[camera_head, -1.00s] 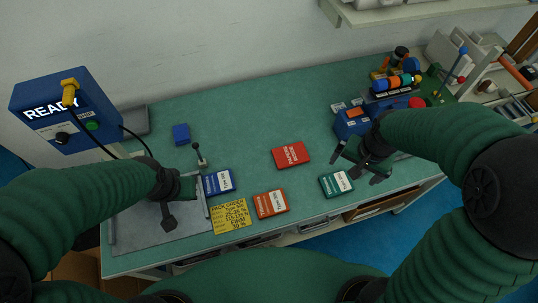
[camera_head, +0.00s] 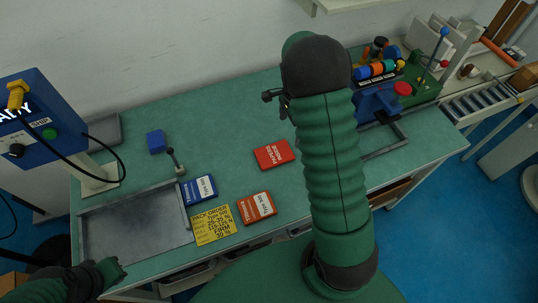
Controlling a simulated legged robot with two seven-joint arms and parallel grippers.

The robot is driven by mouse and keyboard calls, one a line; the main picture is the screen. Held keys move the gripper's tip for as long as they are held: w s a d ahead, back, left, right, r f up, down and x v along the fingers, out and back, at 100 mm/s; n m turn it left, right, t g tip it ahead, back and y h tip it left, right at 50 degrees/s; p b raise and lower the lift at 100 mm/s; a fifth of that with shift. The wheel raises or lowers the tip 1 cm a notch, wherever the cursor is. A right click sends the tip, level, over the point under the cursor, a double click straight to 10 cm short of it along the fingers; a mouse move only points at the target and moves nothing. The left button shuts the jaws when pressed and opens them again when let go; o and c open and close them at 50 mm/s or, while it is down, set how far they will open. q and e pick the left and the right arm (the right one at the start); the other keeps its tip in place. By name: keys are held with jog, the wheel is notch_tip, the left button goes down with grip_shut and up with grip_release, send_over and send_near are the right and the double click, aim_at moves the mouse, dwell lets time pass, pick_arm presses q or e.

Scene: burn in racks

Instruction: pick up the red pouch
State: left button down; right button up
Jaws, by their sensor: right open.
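The red pouch (camera_head: 273,154) lies flat on the green worktop, near its middle and just left of my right arm. My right gripper (camera_head: 277,103) is raised above and behind the pouch in the picture, open and apart from it. The forearm hides much of this gripper. My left gripper (camera_head: 112,271) is low at the left, near the front edge of the grey tray and far from the pouch. Its jaws are too unclear to read.
A blue pouch (camera_head: 199,190), an orange-red pouch (camera_head: 257,208) and a yellow order card (camera_head: 212,225) lie in front of the red pouch. A grey tray (camera_head: 135,226) and lever (camera_head: 174,160) are left. A blue fixture (camera_head: 378,103) stands right.

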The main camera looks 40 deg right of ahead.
send_over(288, 148)
jog(key=f, duration=0.6)
jog(key=shift+s+d+f, duration=0.1)
jog(key=shift+d+f, duration=0.15)
jog(key=f, duration=0.4)
jog(key=shift+a, duration=0.2)
jog(key=shift+f, duration=0.45)
jog(key=shift+r, duration=0.1)
jog(key=c, duration=1.3)
